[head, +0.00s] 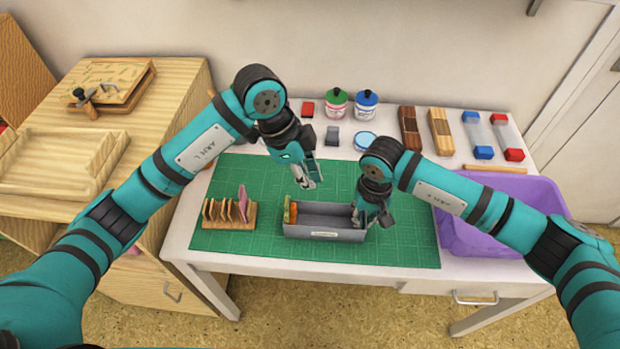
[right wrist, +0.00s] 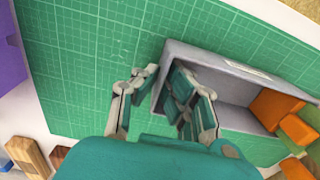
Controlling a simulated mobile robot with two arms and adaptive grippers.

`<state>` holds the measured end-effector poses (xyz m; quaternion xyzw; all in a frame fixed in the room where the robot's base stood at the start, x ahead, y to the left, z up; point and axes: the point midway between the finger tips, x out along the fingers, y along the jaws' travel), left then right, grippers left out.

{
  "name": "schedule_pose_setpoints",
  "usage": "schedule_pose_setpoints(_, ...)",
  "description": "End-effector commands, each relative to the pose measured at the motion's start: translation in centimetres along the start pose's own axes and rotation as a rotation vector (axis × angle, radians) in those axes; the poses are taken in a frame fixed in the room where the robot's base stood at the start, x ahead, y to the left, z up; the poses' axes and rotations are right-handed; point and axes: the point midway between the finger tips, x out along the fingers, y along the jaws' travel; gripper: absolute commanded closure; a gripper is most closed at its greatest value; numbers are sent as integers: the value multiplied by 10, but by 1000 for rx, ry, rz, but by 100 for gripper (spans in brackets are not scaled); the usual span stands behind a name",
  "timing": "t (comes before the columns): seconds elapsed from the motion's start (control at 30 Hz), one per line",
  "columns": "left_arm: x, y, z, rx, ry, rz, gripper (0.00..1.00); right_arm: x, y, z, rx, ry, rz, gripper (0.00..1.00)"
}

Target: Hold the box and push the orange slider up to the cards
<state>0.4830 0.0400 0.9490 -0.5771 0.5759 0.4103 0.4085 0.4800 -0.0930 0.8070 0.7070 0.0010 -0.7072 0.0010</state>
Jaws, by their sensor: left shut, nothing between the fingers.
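The grey box (head: 325,235) stands on the green mat, with a pale label on its front. The orange slider (head: 293,212) is upright inside near its left end, close to the green and yellowish cards (head: 286,209). In the right wrist view the orange slider (right wrist: 272,106) and a green card (right wrist: 296,128) show at the far end. My right gripper (head: 364,219) is at the box's right end wall, one finger outside and one inside; the right wrist view shows its fingers (right wrist: 164,76) closed about that wall. My left gripper (head: 308,184) is shut and empty, above and behind the box.
A wooden rack (head: 230,222) with upright pieces stands left of the box. A purple bin (head: 490,235) is at the right. Jars, an inkpad and blocks line the back of the table. The mat (head: 400,250) is clear in front of the box.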

Motion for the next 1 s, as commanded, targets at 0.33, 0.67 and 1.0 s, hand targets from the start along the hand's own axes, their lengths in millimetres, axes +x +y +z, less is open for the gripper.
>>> schedule_pose_setpoints(0.33, 0, 0, 0, 0, 0, 0, 100, 0, 0, 0, 0, 0, 0, 67)
schedule_pose_setpoints(0.67, 0, 0, 0, 0, 0, 0, 100, -7, 0, -1, 0, 2, -1, 67)
schedule_pose_setpoints(1.0, 1, 0, 0, 0, 1, 0, 100, -74, 0, -2, -1, 5, -2, 67)
